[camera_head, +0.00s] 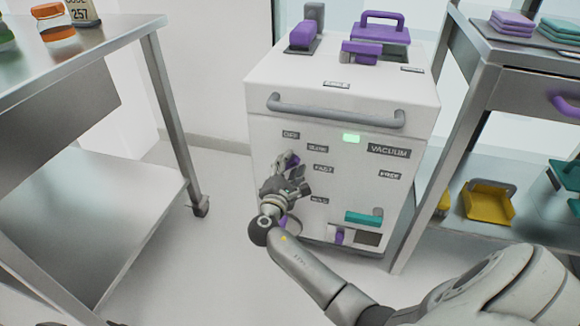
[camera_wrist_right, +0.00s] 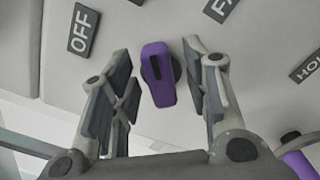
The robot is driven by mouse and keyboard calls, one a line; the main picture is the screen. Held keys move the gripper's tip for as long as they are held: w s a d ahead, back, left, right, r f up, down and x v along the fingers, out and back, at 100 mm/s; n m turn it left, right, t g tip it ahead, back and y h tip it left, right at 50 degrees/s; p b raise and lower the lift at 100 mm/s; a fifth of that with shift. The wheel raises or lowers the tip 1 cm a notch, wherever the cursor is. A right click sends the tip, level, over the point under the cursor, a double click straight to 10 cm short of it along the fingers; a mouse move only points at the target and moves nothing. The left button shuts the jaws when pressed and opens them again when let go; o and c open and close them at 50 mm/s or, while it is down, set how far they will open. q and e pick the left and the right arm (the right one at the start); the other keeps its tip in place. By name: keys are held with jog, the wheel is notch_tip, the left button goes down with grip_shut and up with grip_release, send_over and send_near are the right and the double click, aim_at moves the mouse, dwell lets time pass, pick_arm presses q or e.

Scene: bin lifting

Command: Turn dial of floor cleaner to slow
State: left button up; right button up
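The floor cleaner (camera_head: 335,150) is a white boxy machine with a labelled front panel. Its purple dial (camera_wrist_right: 158,74) shows in the right wrist view between the fingers of my right gripper; a dark line marks its upper part. In the head view the dial is mostly hidden behind the gripper. Labels around it include OFF (camera_wrist_right: 82,30), a partly cut one that looks like FAST (camera_wrist_right: 219,8), and SLOW (camera_head: 317,148). My right gripper (camera_head: 290,178) is open at the panel, one finger on each side of the dial, with visible gaps. My left gripper is out of view.
A grey handle bar (camera_head: 335,110) crosses the cleaner's front above the dial. A teal handle (camera_head: 364,217) is lower right. A metal cart (camera_head: 100,205) stands left, and a shelf unit (camera_head: 475,95) with cloths and a yellow dustpan (camera_head: 488,203) right. Floor between is clear.

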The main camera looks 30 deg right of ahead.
jog(key=v, duration=1.2)
dwell(0.3)
